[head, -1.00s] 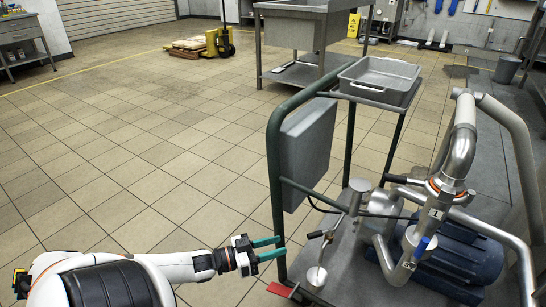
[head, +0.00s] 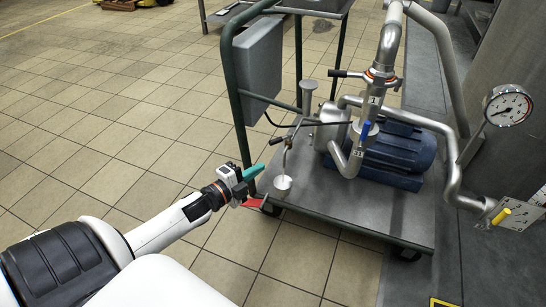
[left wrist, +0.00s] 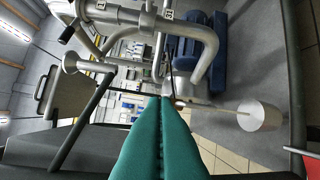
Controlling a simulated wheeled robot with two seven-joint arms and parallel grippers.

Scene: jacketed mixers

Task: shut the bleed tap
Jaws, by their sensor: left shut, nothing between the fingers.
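A metal pump line stands on a grey cart. A small lever valve (head: 287,143) with a dark grip sits on a thin upright pipe above a pale cup (head: 283,183). A blue-handled valve (head: 365,129) is on the pipe behind, and a black-handled valve (head: 345,74) is higher up. I cannot tell for certain which is the bleed tap. My left gripper (head: 257,170) is shut and empty, left of the cup and apart from it. In the left wrist view its teal fingers (left wrist: 161,140) lie together, with the cup (left wrist: 260,116) to their right. My right gripper is not in view.
The green cart frame (head: 241,130) with a grey box (head: 259,57) rises just behind my left gripper. A red pedal (head: 254,202) is at the cart's corner. A blue motor (head: 398,153), a gauge (head: 508,104) and a yellow handle (head: 501,216) are further right. Floor at left is clear.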

